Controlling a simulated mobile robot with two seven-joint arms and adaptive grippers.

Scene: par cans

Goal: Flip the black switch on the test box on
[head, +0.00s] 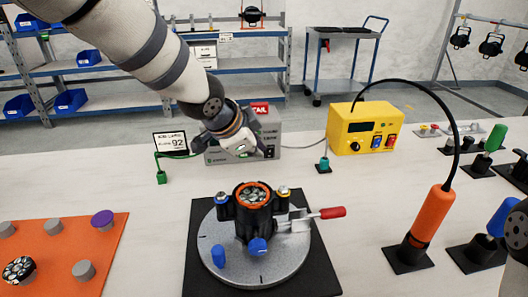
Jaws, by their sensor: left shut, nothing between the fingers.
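The grey test box (269,126) stands toward the back of the white table, with a red FAIL sign (260,108) at its top. My left gripper (254,149) is in front of the box, shut and empty, and covers much of its front face. The black switch is hard to make out; a small dark part (270,152) shows at the front beside the fingers. I cannot tell whether the fingers touch it or which way the switch stands. My right gripper is not in view; only part of my right arm shows at the right edge.
A small display reading 92 (171,142) stands left of the box. A yellow unit (362,128) stands to the right. A round fixture (259,255) holding a can is in front. An orange mat (55,245) lies left; tools in black stands fill the right.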

